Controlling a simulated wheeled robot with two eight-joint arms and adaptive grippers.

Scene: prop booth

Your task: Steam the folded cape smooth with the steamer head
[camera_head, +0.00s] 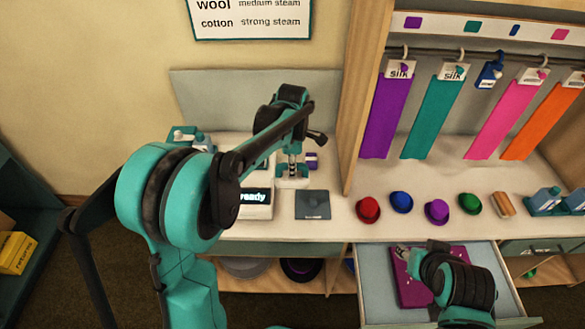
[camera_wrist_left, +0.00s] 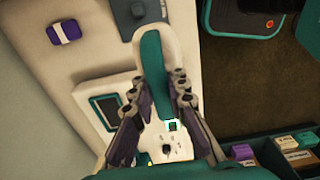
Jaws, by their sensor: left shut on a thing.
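A folded purple cloth, which looks like the cape (camera_head: 409,284), lies in the open drawer (camera_head: 374,290). My right arm partly covers it. My left gripper (camera_head: 292,165) is over the counter left of the wooden post, shut on the white steamer head (camera_wrist_left: 152,42) with its teal strip. In the left wrist view its two fingers (camera_wrist_left: 160,88) close on both sides of the steamer head. It is away from the cape. My right gripper is over the drawer at the cape, but its fingers are hidden behind my arm, so its jaws do not show.
A unit with a "ready" display (camera_head: 255,198) and a grey plate (camera_head: 313,204) are by the left gripper. Several small hats, including a red one (camera_head: 368,209), line the counter above the drawer. Coloured cloths, including a purple one (camera_head: 388,115), hang from a rail (camera_head: 440,54).

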